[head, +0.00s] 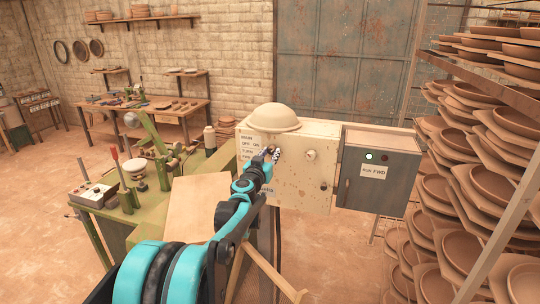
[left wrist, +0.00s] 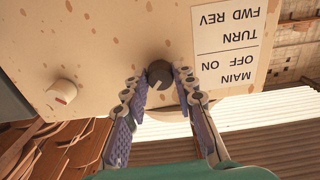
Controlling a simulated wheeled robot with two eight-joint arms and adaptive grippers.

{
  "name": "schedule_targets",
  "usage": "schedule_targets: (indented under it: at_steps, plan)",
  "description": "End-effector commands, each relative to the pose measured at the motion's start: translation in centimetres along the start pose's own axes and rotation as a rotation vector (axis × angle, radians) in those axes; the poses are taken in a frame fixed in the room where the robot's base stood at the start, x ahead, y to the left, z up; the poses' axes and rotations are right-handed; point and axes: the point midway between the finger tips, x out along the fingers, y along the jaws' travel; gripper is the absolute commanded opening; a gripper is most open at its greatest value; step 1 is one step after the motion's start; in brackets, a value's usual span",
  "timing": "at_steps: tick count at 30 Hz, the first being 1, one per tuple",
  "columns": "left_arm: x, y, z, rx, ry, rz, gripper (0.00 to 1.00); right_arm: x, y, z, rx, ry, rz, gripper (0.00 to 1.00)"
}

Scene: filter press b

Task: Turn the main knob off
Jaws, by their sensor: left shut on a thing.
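The main knob is a dark round knob (left wrist: 160,73) on the front of a cream, speckled control box (head: 300,185). In the left wrist view, which looks upside down, it sits between the two fingertips of my left gripper (left wrist: 158,84). In the head view my left gripper (head: 269,155) reaches the box front and mostly hides this knob. The gripper is shut on the knob. I cannot tell which way its pointer faces. A label (left wrist: 228,45) beside it reads MAIN OFF ON, TURN, FWD REV. My right gripper is not in view.
A second, pale knob (head: 310,155) with a red mark sits to the right on the box. A rack of clay dishes (head: 470,150) stands right; a green bench machine (head: 150,200) stands left.

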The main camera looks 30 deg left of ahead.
Motion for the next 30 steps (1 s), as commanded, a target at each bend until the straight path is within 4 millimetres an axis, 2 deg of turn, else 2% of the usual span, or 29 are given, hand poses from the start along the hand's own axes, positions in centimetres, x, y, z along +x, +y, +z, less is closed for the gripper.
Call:
schedule_targets:
  at_steps: [8,30]
  plan:
    - [0.0,0.0,0.1,-0.154,0.0,0.0,0.0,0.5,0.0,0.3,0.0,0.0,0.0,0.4]
    - [0.0,0.1,0.0,-0.848,0.0,0.0,0.0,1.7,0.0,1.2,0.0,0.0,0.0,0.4]
